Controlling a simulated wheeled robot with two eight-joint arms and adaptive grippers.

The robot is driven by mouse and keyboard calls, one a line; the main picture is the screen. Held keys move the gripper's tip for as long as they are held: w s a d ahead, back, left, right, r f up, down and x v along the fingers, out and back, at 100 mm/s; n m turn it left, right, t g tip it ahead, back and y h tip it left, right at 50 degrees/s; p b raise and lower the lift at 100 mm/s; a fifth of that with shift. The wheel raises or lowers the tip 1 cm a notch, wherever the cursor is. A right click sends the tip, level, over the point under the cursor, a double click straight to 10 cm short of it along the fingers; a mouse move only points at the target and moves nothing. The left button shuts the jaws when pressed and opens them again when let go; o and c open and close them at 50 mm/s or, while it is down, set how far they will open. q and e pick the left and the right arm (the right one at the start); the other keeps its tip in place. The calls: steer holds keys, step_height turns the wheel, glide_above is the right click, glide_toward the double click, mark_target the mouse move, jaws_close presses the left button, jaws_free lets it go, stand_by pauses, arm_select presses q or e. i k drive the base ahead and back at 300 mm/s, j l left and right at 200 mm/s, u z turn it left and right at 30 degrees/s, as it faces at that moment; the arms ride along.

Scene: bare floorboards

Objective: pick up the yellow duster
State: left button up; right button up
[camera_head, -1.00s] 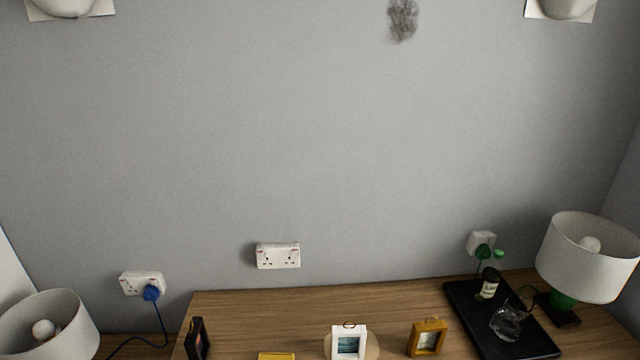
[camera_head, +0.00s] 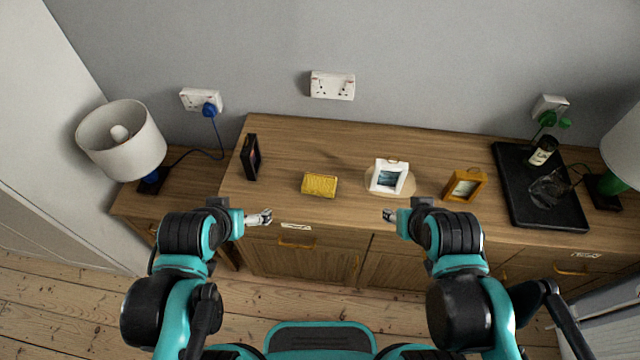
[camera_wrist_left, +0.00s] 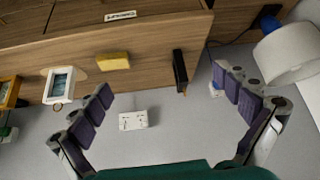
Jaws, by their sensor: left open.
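The yellow duster (camera_head: 319,185) lies on the wooden cabinet top, between a dark picture frame and a white one. It also shows in the left wrist view (camera_wrist_left: 114,61). My left gripper (camera_head: 262,217) is at the cabinet's front edge, left of the duster and apart from it. In the left wrist view its fingers (camera_wrist_left: 165,105) are spread wide with nothing between them. My right gripper (camera_head: 388,215) is near the front edge, to the right of the duster; its fingers are too small to tell whether they are open.
On the cabinet top (camera_head: 290,140) stand a dark frame (camera_head: 250,157), a white frame (camera_head: 389,177) on a round mat, and an orange frame (camera_head: 464,185). A black tray (camera_head: 510,185) holds a bottle and a glass item. A lamp (camera_head: 121,140) stands at left.

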mark_target(317, 185)
steer(key=i+j, duration=0.1)
steer(key=j, duration=0.3)
steer(key=i+j+z, duration=0.1)
steer(key=j, duration=0.65)
steer(key=z, duration=1.8)
steer(key=i+j, duration=0.05)
steer(key=j, duration=0.05)
